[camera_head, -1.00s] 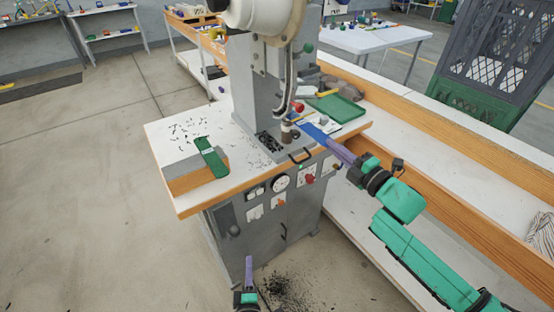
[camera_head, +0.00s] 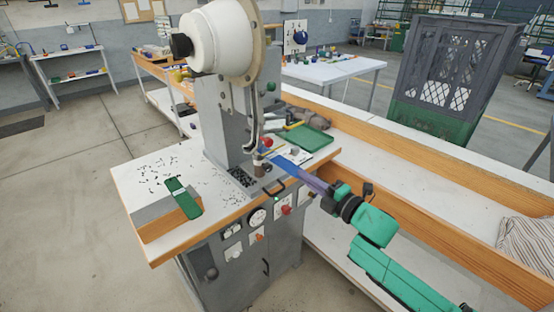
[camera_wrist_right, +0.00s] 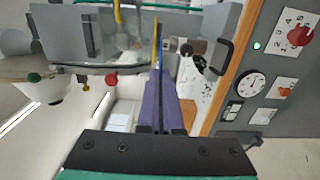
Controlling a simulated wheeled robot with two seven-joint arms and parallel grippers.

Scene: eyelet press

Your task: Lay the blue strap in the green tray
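The blue strap (camera_head: 287,165) extends from the tips of my right gripper (camera_head: 303,177), beside the press column and in front of the green tray. In the right wrist view the two purple fingers (camera_wrist_right: 162,85) are nearly together, with the strap (camera_wrist_right: 157,48) seen as a thin edge-on strip beyond them. My right gripper appears shut on it. The green tray (camera_head: 312,140) lies on the bench behind and right of the strap, apart from it as far as I can tell. My left gripper is out of view.
The press (camera_head: 228,120) stands at the left of the strap. A green piece (camera_head: 183,199) rests on a block (camera_head: 152,222) at the bench's left. A red knob (camera_wrist_right: 111,80) shows near my fingers. A dark crate (camera_head: 440,75) stands behind at right. The long bench top (camera_head: 400,160) is mostly clear.

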